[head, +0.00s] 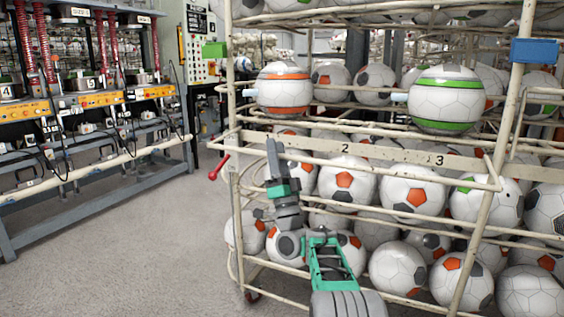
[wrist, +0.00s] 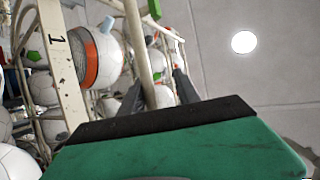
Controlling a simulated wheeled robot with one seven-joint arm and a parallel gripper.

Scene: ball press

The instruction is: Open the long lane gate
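The wire ball rack (head: 390,153) fills the right of the head view, with lanes of white soccer balls. I cannot tell for certain which part is the long lane gate. A cream bar loop (head: 495,172) crosses the rack front, and a red handle (head: 218,168) sticks out at the rack's left edge. My gripper (head: 274,150) is in front of the rack, left of the label "2". In the wrist view its dark fingers (wrist: 158,88) are apart, with a cream post (wrist: 140,40) seen between them; I cannot tell whether they touch it. Nothing is held.
A ball with orange bands (head: 284,90) and one with green bands (head: 447,98) sit on the upper lanes. Press machines (head: 90,100) stand left; the grey floor (head: 130,240) between is clear.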

